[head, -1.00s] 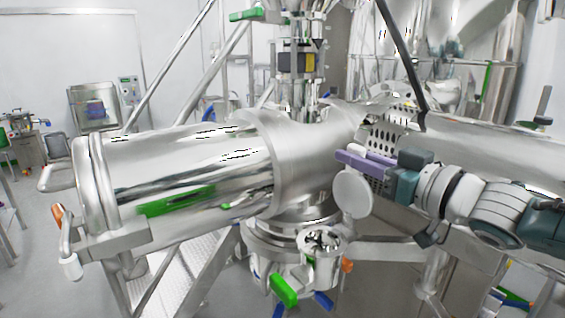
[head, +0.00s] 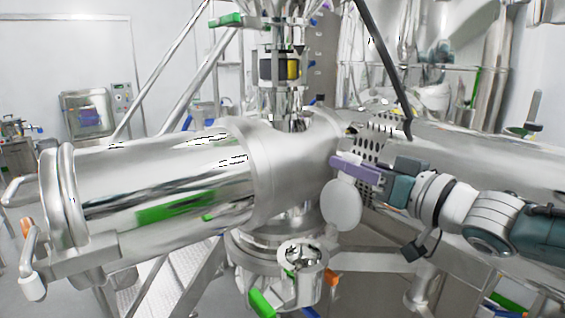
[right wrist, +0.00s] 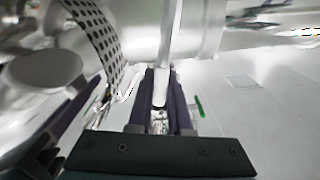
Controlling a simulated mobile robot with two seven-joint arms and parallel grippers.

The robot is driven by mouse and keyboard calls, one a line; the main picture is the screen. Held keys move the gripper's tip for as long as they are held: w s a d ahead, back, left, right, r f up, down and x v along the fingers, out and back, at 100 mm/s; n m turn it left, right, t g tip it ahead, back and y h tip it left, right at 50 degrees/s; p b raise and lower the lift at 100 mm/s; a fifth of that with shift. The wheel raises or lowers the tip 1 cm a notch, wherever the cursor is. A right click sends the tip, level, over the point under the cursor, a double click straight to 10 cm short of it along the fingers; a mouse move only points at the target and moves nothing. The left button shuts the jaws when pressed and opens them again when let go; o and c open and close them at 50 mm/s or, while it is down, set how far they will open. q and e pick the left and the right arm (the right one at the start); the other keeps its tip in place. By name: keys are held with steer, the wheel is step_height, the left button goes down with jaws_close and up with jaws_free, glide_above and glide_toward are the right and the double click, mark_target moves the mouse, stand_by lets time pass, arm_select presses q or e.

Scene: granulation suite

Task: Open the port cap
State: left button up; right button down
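A pale round disc (head: 341,205), which looks like the port cap, faces me beside the large steel vessel (head: 295,160). It also shows at the left of the right wrist view (right wrist: 42,70). My right gripper (head: 340,166), with purple fingers, is just above the disc, overlapping its upper edge in the head view. In the right wrist view its fingers (right wrist: 160,100) stand either side of a narrow steel bar (right wrist: 167,55). I cannot tell whether they grip it. My left gripper does not show.
A perforated metal plate (head: 380,135) is close behind the right gripper. A horizontal steel cylinder (head: 165,180) extends left. A valve with a green handle (head: 262,302) hangs below the vessel. A dark strut (head: 385,55) runs above the gripper.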

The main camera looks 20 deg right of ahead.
steer(key=c, duration=0.8)
jaws_free()
steer(key=shift+c, duration=0.2)
steer(key=shift+s, duration=0.1)
steer(key=b+v, duration=0.1)
steer(key=v, duration=0.8)
steer(key=shift+s+b, duration=0.35)
steer(key=shift+d, duration=0.1)
